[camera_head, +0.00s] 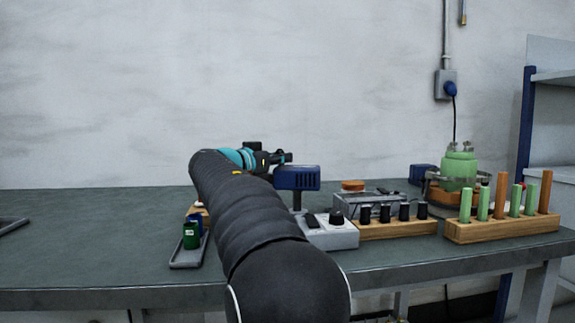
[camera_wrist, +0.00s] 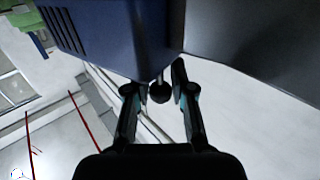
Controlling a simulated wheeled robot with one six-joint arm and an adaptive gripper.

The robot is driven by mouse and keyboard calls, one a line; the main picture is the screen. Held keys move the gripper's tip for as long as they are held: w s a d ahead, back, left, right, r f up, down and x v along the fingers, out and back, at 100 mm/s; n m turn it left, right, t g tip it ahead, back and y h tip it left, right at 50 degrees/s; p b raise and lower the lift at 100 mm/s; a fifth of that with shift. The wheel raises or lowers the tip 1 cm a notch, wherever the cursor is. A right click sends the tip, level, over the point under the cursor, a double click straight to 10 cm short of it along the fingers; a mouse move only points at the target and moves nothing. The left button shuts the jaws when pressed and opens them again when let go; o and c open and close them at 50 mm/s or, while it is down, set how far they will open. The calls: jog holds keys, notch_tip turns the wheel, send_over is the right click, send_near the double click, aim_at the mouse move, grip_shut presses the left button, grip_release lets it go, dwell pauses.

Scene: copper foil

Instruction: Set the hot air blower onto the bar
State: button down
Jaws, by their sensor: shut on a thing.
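The hot air blower, seemingly the blue box with dark vent slots (camera_head: 297,178), is at the end of my arm, above the bench. It fills the top of the wrist view (camera_wrist: 110,35). My gripper (camera_head: 284,158) shows small at the blower's upper left. In the wrist view the fingers (camera_wrist: 158,90) are closed in at the blower's lower edge, with a dark round knob between them. The exact grip point is partly hidden.
A white box with a black knob (camera_head: 332,234) stands below the blower. To its right are wooden racks (camera_head: 480,232) with black, green and orange pieces, and a green flask (camera_head: 459,170). A grey tray (camera_head: 185,258) with small bottles lies left of my arm. The far-left bench is mostly clear.

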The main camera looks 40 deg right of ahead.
jog(key=c, duration=1)
grip_release()
jog(key=shift+a, duration=0.15)
jog(key=v, duration=1.2)
